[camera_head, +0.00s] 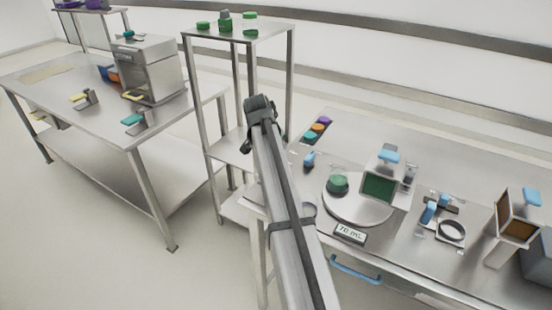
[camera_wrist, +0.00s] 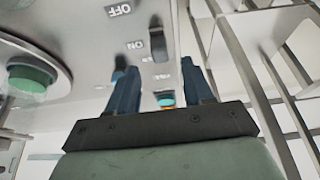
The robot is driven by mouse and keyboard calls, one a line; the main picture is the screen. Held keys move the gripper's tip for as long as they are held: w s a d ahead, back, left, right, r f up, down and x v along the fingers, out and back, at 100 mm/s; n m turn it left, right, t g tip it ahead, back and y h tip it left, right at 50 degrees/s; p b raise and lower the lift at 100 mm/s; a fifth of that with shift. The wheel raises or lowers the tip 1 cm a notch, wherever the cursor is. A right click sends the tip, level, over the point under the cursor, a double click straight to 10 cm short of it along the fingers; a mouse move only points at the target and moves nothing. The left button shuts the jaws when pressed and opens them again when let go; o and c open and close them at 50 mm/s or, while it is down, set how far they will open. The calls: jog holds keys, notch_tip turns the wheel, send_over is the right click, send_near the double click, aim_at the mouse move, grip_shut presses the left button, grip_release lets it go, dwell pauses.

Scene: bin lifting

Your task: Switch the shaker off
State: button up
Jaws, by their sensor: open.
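The shaker is probably the round steel plate (camera_head: 372,212) on the right bench in the head view. A green-capped vessel (camera_head: 338,184) stands on it; a green-topped vessel on a round plate also shows at the left in the wrist view (camera_wrist: 32,78). In the wrist view a small dark switch lever (camera_wrist: 157,42) sits on a pale panel (camera_wrist: 90,35) with OFF and ON lettering. My gripper (camera_wrist: 156,64) is open and empty, its two blue-grey fingers pointing at the panel near the ON lettering. I cannot tell finger contact or the lever's setting.
A 70 mL sign (camera_head: 350,233) lies at the bench's front edge. A green-faced device (camera_head: 380,187) stands behind the plate. Coloured caps (camera_head: 316,130) lie at the back left. A tall shelf (camera_head: 240,32) rises close left of my arm.

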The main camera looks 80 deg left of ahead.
jog(key=shift+x, duration=2.75)
jog(key=shift+c, duration=0.3)
grip_shut()
